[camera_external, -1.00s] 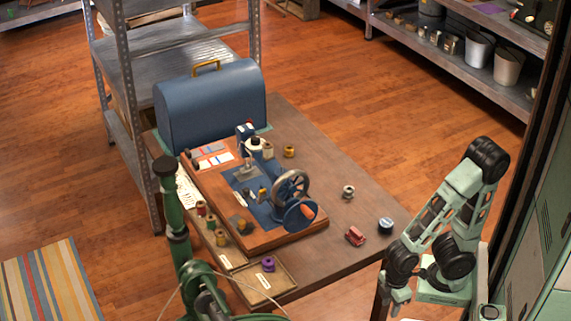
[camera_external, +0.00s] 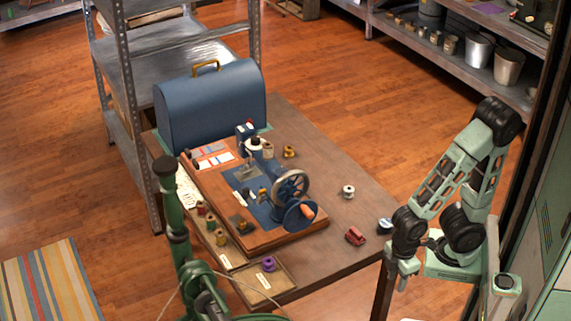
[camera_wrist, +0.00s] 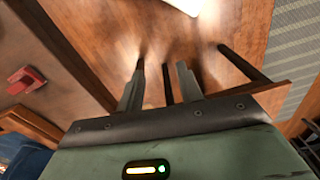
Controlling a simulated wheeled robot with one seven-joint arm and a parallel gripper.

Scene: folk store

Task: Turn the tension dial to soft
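A blue sewing machine (camera_external: 262,190) with a grey handwheel (camera_external: 290,186) stands on a wooden base on the table. A round blue disc (camera_external: 300,214) with an orange patch sits at its near end. I cannot tell which small part is the tension dial, and no soft marking is readable. My gripper (camera_external: 397,278) hangs off the table's right edge, well apart from the machine. In the wrist view my gripper (camera_wrist: 160,66) has its two fingers spread with nothing between them. The machine's working parts are not clear in the wrist view.
A red object (camera_external: 355,236) and a blue-topped jar (camera_external: 385,226) lie near the table's right edge. Metal shelves (camera_external: 455,55) stand at the back right.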

